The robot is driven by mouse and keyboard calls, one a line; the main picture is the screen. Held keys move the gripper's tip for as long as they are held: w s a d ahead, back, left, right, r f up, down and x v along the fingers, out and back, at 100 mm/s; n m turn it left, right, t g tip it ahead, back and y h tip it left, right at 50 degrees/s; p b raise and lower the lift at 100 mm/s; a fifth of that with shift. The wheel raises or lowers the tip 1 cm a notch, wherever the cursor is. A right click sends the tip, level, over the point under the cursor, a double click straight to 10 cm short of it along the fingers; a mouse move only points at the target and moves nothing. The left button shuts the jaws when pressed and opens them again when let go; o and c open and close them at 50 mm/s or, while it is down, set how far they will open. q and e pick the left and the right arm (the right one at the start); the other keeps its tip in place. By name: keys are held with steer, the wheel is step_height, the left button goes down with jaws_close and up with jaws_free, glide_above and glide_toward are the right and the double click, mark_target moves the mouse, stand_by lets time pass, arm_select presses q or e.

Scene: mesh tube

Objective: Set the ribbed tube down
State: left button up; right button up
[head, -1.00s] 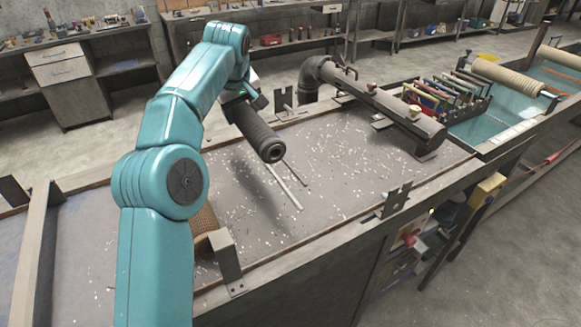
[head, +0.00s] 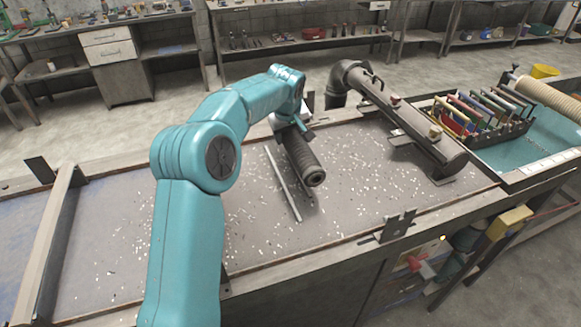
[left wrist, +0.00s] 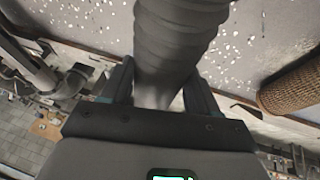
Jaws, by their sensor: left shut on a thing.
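The ribbed tube (head: 303,160) is dark grey and lies nearly level, its open end facing the front right. My left gripper (head: 290,128) is shut on its far end. In the left wrist view the tube (left wrist: 180,35) runs up between the two fingers of my left gripper (left wrist: 160,95). The tube is low over the speckled grey bench top (head: 350,200), its shadow close by. I cannot tell whether it touches the surface. My right gripper is not in view.
A thin metal rod (head: 283,185) lies left of the tube. A dark pipe (head: 415,125) is fixed to its right. A rack of coloured tools (head: 485,112) stands beyond. A brown mesh roll (left wrist: 292,85) shows in the left wrist view. The front middle bench is clear.

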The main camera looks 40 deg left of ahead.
arm_select(q)
steer(key=f, duration=0.8)
steer(key=shift+s+a+p, duration=0.15)
steer(key=shift+s+p, duration=0.05)
steer(key=shift+p, duration=0.15)
step_height(320, 180, down, 4)
steer(key=shift+a+r+p, duration=0.15)
steer(key=shift+p, duration=0.15)
steer(key=shift+f, duration=0.2)
steer(key=shift+r, duration=0.1)
steer(key=shift+f+b, duration=0.25)
steer(key=shift+b, duration=0.05)
steer(key=o, duration=1.2)
steer(key=shift+r, duration=0.1)
